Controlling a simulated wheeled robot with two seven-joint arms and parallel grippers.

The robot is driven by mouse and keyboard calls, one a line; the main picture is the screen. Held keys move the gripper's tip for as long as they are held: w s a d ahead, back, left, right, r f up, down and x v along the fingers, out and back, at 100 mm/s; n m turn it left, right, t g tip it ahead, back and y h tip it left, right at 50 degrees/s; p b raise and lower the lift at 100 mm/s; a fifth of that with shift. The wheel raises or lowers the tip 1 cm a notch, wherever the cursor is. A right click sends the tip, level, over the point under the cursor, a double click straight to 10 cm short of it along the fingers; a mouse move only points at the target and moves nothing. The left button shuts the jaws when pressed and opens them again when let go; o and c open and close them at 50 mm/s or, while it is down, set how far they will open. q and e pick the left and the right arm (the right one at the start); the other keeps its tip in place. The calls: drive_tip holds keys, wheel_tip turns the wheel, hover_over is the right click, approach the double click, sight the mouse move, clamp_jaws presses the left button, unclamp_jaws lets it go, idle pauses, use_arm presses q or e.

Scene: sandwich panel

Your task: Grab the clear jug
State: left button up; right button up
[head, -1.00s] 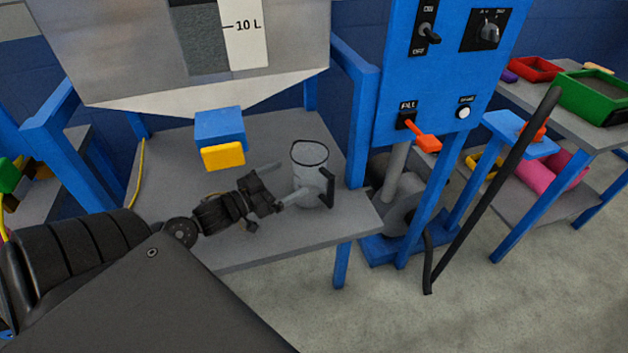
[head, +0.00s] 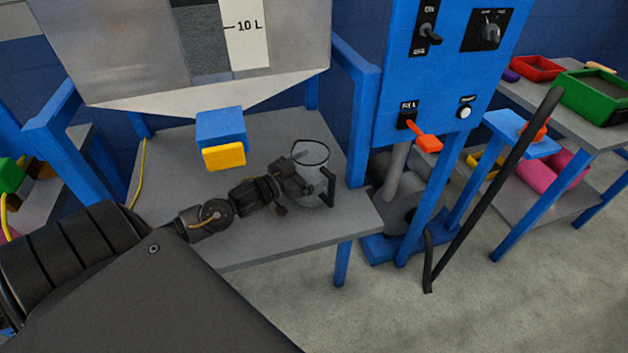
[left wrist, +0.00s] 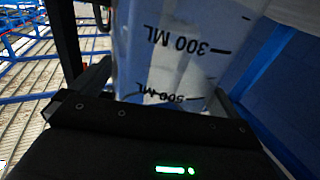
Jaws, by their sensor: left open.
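The clear jug (head: 312,160) stands upright on the grey table, with a dark rim and a black handle (head: 328,187) on its right side. My left gripper (head: 300,184) is open at the jug's near left side, and its fingers partly overlap the jug's lower body in the head view. In the left wrist view the jug (left wrist: 165,50) fills the space ahead of the gripper (left wrist: 160,88), with upside-down "300 ML" and "500 ML" marks. Its wall is close to the gripper's body. Finger contact is hard to tell. My right gripper is not in view.
The grey table (head: 165,165) sits under a metal tank (head: 130,50) with a blue and yellow block (head: 222,140) below it. A blue switch panel (head: 445,75) and frame post stand right of the jug. A black bar (head: 495,190) leans further right.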

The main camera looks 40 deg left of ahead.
use_arm(q)
drive_tip(key=c, duration=0.8)
drive_tip(key=shift+r, duration=0.15)
drive_tip(key=shift+r, duration=0.55)
wheel_tip(320, 180, up, 2)
drive_tip(key=shift+s+r, duration=0.15)
drive_tip(key=v, duration=1.7)
drive_tip(key=shift+s, duration=0.35)
